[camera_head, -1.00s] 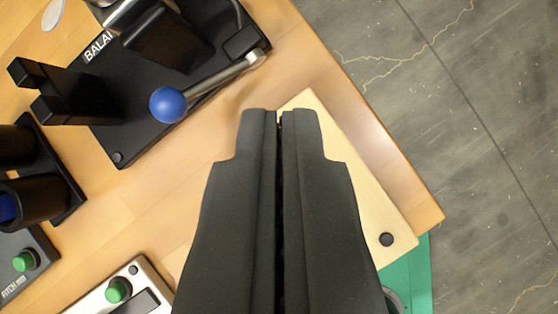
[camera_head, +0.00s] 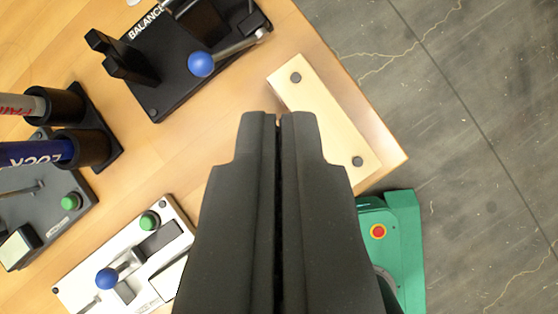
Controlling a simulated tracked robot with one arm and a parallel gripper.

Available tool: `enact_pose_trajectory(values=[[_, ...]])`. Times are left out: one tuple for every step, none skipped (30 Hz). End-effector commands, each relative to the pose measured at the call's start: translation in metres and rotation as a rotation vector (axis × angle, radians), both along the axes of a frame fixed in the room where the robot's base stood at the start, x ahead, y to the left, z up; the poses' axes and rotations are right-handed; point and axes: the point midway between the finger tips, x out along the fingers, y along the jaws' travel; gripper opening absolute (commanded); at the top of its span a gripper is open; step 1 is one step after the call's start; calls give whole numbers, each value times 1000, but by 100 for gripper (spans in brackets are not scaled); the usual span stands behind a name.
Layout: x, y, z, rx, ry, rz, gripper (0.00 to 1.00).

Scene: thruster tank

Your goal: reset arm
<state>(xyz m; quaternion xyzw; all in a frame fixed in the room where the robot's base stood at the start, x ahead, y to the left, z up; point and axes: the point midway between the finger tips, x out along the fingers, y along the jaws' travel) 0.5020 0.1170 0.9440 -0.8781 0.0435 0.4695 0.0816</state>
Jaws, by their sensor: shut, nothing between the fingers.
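My gripper (camera_head: 279,116) points up the picture from the bottom centre, its two dark fingers closed together with only a thin dark seam between them. It holds nothing. It appears above the wooden table (camera_head: 225,120), over the lower left part of a pale wooden block (camera_head: 325,125) with two dark round spots. The fingers hide part of the table and some of that block's edge. Whether the fingers touch anything below cannot be told.
A black balance device (camera_head: 160,75) with a blue knob (camera_head: 201,64) is at the upper left. Black holders (camera_head: 75,140) with a red-lettered and a blue tube stand left. A white device (camera_head: 165,235) is lower left. A green machine (camera_head: 405,235) with a red button stands beyond the table edge; grey floor lies right.

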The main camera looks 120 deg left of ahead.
Motion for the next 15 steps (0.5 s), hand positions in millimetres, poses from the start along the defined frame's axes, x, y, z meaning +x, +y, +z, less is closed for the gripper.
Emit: enact_pose_trajectory(values=[[0,0,0,0,0,0,0],[0,0,0,0,0,0,0],[1,0,1,1,-1,0,0],[2,0,3,2,-4,1,0],[4,1,6,5,-9,4,0],[7,2,14,10,-21,8,0],[11,3,22,15,-32,12,0],[16,3,32,21,-46,18,0],[23,4,49,29,-68,27,0],[29,5,64,35,-91,36,0],[36,6,82,42,-116,45,0],[44,5,106,48,-149,57,0],[48,4,126,50,-173,67,0],[53,2,146,51,-201,75,0],[59,0,172,50,-239,88,0]])
